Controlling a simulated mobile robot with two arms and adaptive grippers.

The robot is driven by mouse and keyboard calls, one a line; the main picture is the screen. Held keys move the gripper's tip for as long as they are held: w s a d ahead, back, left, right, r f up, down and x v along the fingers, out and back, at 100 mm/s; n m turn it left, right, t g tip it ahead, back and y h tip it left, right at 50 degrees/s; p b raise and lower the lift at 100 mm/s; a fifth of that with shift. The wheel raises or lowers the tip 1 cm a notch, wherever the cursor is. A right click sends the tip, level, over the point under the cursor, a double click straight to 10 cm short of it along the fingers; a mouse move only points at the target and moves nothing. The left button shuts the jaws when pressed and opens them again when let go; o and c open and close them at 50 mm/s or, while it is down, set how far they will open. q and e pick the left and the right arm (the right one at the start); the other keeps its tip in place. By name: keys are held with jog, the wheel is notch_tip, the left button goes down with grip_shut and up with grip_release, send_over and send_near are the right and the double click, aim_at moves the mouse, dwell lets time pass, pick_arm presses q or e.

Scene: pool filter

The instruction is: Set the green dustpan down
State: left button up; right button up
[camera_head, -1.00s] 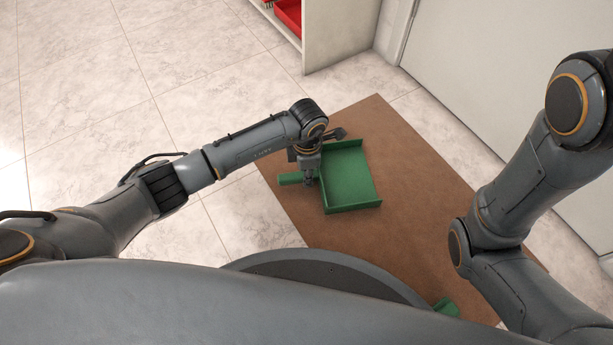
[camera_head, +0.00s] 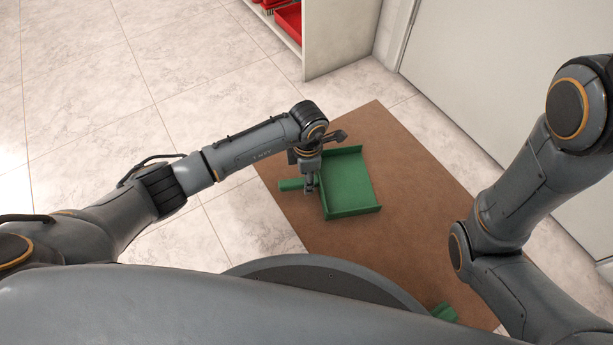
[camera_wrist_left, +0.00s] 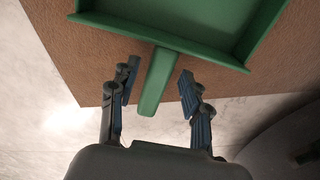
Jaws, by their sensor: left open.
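The green dustpan (camera_head: 348,184) lies on the brown mat (camera_head: 405,190), its open tray facing up and its handle (camera_head: 290,184) pointing left in the head view. My left gripper (camera_head: 309,190) is over the handle, close to the tray. In the left wrist view the dustpan's tray (camera_wrist_left: 180,20) is at the top, and its handle (camera_wrist_left: 157,82) runs down between the two fingers of the gripper (camera_wrist_left: 158,92). The fingers are spread, with a gap on each side of the handle. My right gripper is not in view.
Another green object (camera_head: 444,312) shows at the mat's near edge, partly hidden by my body. A white shelf (camera_head: 338,38) with red bins (camera_head: 289,20) stands at the back, beside a pale door (camera_head: 500,75). Tiled floor (camera_head: 110,85) at the left is clear.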

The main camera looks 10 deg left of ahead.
pick_arm(q)
notch_tip(320, 180, up, 10)
jog(key=p, duration=0.5)
jog(key=shift+r+p, duration=0.25)
jog(key=shift+p, duration=0.1)
